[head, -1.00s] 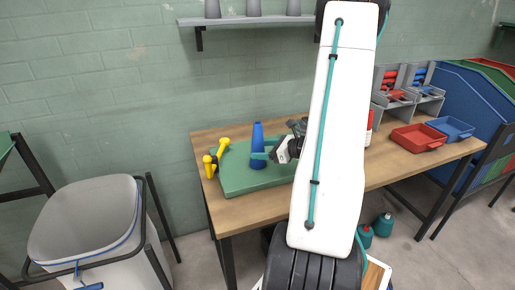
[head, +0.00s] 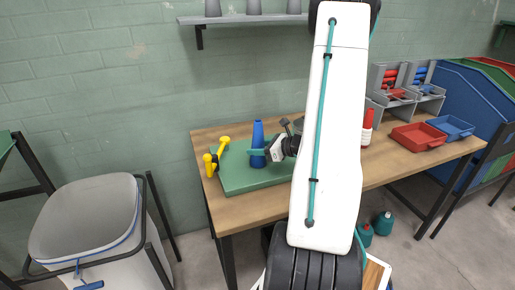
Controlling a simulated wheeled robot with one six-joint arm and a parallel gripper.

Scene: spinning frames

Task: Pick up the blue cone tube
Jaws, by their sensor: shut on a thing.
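The blue cone tube (head: 258,134) stands upright over the green mat (head: 232,178) on the wooden table. My gripper (head: 258,152) reaches in from the right at the tube's lower part and is shut on it. Its teal fingers cross the tube's lower half. I cannot tell whether the tube's base touches the mat. My white arm hides the table's middle.
A grey shelf (head: 245,19) hangs above. A grey bin (head: 85,225) stands at the left.

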